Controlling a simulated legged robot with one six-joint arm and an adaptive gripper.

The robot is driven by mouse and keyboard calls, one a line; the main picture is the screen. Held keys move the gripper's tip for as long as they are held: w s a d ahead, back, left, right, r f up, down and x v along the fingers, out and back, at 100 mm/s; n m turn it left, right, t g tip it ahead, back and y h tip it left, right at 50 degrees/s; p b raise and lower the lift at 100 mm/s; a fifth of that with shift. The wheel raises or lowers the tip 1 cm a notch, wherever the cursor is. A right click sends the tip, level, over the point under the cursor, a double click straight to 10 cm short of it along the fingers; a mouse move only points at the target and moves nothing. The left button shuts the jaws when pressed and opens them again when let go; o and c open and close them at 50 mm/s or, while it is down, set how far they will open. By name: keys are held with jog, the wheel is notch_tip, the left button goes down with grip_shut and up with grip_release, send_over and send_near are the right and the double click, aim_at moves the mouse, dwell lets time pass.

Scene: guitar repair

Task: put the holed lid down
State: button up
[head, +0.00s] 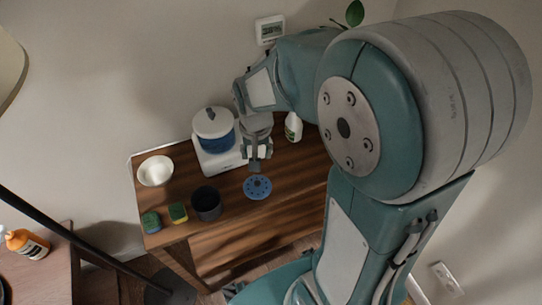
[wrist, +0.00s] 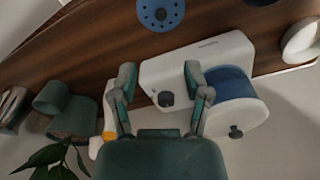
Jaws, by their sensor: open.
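The holed lid (head: 262,193) is a flat blue disc with a ring of small holes and a dark knob at its middle. It lies flat on the wooden table, right of the dark cup. In the wrist view the holed lid (wrist: 152,20) shows at the top edge, partly cut off, beyond my fingertips. My gripper (head: 254,163) is just behind the lid in the head view, pointing down. In the wrist view my gripper (wrist: 160,72) has its two fingers spread with nothing between them. The lid is apart from the fingers there.
A white hot plate (head: 212,161) bears a blue pot (head: 221,141) with a white lid, close behind my gripper. A spray bottle (head: 293,128) stands to the right. A dark cup (head: 206,205), sponge (head: 178,213), green-blue item (head: 151,222) and white bowl (head: 155,171) stand left.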

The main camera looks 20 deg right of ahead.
jog(key=s+r+n+t, duration=0.4)
jog(key=s+r+t, duration=0.1)
jog(key=s+r, duration=0.8)
jog(key=shift+r, duration=0.75)
